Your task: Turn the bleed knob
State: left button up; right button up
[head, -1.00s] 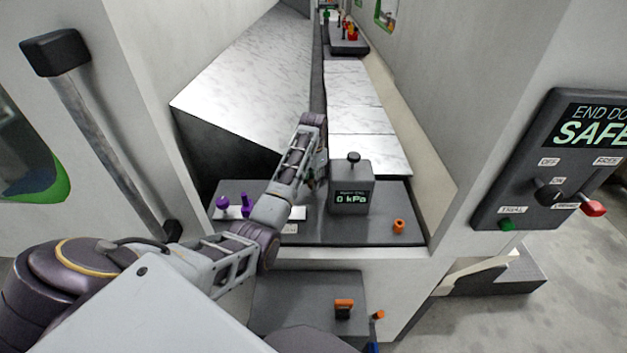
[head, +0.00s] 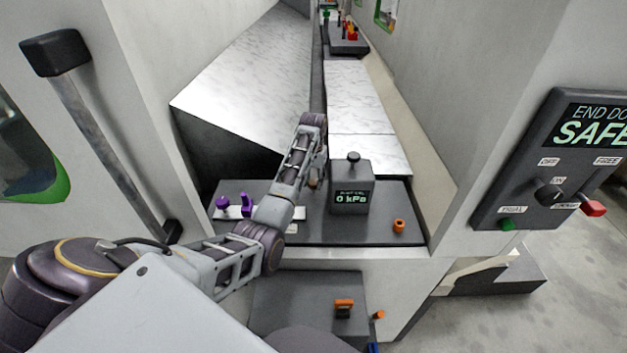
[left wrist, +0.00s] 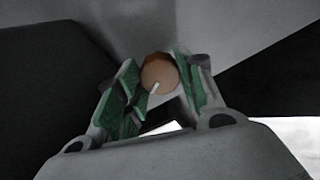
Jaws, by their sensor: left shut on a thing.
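My left gripper (head: 318,172) reaches over the dark panel, just left of the dark gauge box (head: 352,187). In the left wrist view, its green-padded fingers (left wrist: 158,85) are shut on a round orange-brown knob (left wrist: 158,70) with a white pointer line, which I take to be the bleed knob. The pointer slants down to the left. In the head view the arm and fingers mostly hide this knob. The gauge box display reads 0 kPa. My right gripper is not in view.
Purple handles (head: 246,205) stand at the panel's left, and an orange knob (head: 399,226) at its right. A lower box (head: 290,300) carries an orange handle (head: 343,308). White walls close in both sides. A control box (head: 545,160) hangs at right.

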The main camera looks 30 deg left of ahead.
aim_at(314, 181)
pick_arm(q)
jog(key=n, duration=0.5)
jog(key=shift+n, duration=0.4)
jog(key=n, duration=0.6)
jog(key=shift+n, duration=0.3)
jog(key=o, duration=1)
jog(key=shift+o, duration=0.2)
jog(key=shift+r, duration=0.1)
jog(key=shift+w+r, duration=0.1)
jog(key=shift+r, duration=5.8)
